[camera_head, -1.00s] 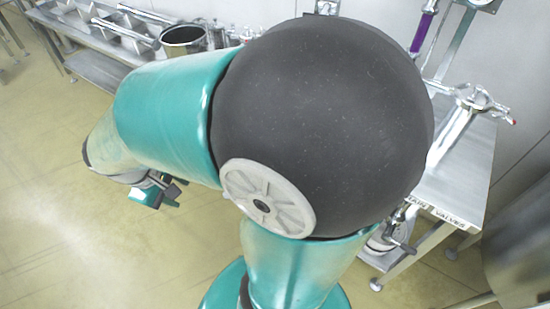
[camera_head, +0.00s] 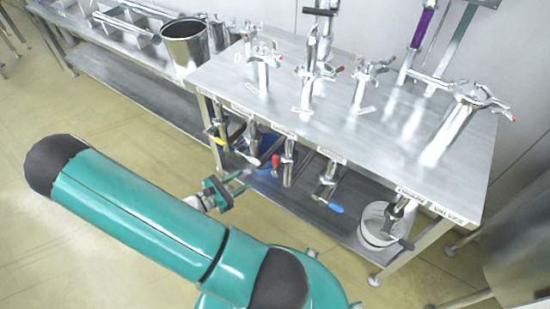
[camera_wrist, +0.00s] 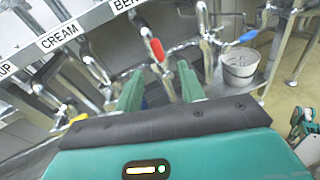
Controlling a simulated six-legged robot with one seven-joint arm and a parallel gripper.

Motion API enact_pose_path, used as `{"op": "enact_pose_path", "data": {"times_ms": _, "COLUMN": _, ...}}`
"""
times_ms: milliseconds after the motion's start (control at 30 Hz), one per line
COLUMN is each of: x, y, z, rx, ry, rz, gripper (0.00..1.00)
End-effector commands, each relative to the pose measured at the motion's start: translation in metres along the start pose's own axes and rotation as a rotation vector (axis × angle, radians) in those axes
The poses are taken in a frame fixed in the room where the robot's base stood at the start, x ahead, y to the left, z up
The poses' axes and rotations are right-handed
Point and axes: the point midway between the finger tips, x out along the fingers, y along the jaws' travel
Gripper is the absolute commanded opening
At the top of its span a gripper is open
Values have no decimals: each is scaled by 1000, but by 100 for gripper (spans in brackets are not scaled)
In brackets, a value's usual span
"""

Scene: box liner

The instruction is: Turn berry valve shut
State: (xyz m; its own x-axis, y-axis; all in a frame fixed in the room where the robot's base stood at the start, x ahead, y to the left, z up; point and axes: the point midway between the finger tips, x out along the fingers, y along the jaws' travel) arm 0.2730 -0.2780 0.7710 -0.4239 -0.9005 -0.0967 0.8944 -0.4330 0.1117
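The berry valve appears to be the one with the red handle (camera_head: 275,165), hanging under the front edge of the steel table. In the wrist view its red handle (camera_wrist: 157,50) lies close along the pipe, below a partly cut-off label starting "BE" (camera_wrist: 125,4). My gripper (camera_head: 240,182) is in front of the table, left of and below the red handle. In the wrist view my gripper (camera_wrist: 161,83) is open, its two green fingers apart with nothing held. The red handle shows just beyond the fingertips, apparently apart from them.
Neighbouring valves have yellow (camera_head: 210,139), white (camera_head: 252,160), blue (camera_head: 335,208) and black (camera_head: 405,245) handles. A white bucket (camera_head: 375,228) stands on the lower shelf. The "CREAM" label (camera_wrist: 58,37) is left of the berry label. Open floor lies in front.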

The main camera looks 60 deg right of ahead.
Motion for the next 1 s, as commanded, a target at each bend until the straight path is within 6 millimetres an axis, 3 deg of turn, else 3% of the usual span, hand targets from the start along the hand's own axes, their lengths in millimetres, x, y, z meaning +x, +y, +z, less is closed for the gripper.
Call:
{"op": "enact_pose_path", "data": {"times_ms": 200, "x": 21, "y": -2, "z": -17, "rx": -109, "ry": -88, "rz": 86, "gripper": 39}}
{"op": "enact_pose_path", "data": {"times_ms": 433, "x": 40, "y": 0, "z": -17, "rx": -119, "ry": -95, "rz": 90, "gripper": 39}}
{"op": "enact_pose_path", "data": {"times_ms": 1000, "x": 144, "y": 9, "z": -8, "rx": -117, "ry": -93, "rz": 90, "gripper": 39}}
